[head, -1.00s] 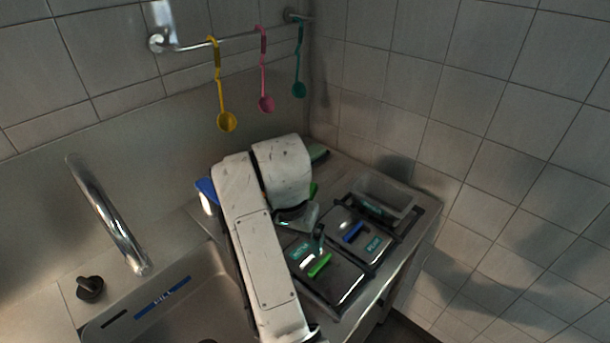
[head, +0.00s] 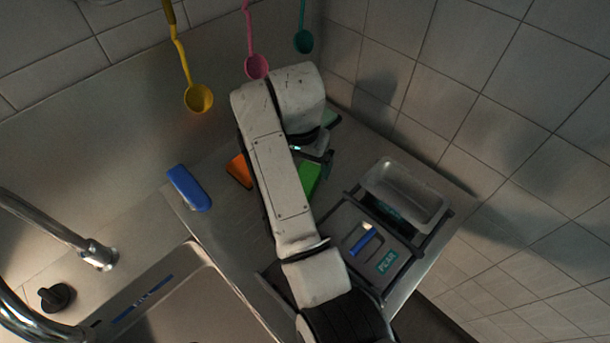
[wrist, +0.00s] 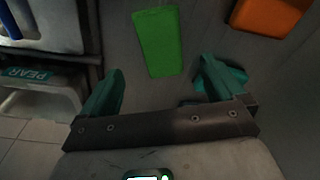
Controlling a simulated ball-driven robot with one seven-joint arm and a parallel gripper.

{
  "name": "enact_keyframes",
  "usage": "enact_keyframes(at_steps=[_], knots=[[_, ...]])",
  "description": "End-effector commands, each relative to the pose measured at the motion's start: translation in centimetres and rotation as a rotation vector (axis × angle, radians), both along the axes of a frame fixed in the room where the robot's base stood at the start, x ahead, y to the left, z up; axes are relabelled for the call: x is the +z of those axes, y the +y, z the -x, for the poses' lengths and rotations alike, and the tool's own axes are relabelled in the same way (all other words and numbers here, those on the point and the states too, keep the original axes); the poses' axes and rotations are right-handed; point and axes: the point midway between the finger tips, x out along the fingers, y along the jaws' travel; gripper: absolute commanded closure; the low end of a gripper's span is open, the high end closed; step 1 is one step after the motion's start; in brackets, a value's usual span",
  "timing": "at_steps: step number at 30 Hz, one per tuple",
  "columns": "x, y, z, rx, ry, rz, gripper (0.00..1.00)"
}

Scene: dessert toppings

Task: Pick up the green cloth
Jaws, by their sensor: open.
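The green cloth (head: 309,180) is a flat bright green block lying on the steel counter, partly hidden by my arm in the head view. In the wrist view the green cloth (wrist: 158,42) lies just beyond the fingertips, roughly centred between them and apart from them. My gripper (wrist: 160,68) has teal fingers spread open with nothing between them. In the head view my gripper (head: 322,155) is partly hidden beside the arm, above the counter near the cloth's far end.
An orange cloth (head: 240,170) lies left of the green one, also in the wrist view (wrist: 268,14). A blue block (head: 188,188) sits near the sink. Ladles hang behind.

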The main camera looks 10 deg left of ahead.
Motion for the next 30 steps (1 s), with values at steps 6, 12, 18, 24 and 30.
enact_keyframes(at_steps=[6, 12, 18, 24, 30], knots=[[-1.5, 0.0, -0.2, 0.0, 0.0, 0.0, 0.04], [-4.0, 0.1, -0.3, 0.001, 0.004, 0.002, 0.04], [-6.2, 0.1, -0.6, 0.0, 0.0, 0.0, 0.04], [-6.6, 0.1, -0.6, 0.0, -0.001, -0.001, 0.04], [-6.5, 0.1, -0.6, 0.0, -0.001, -0.001, 0.17]])
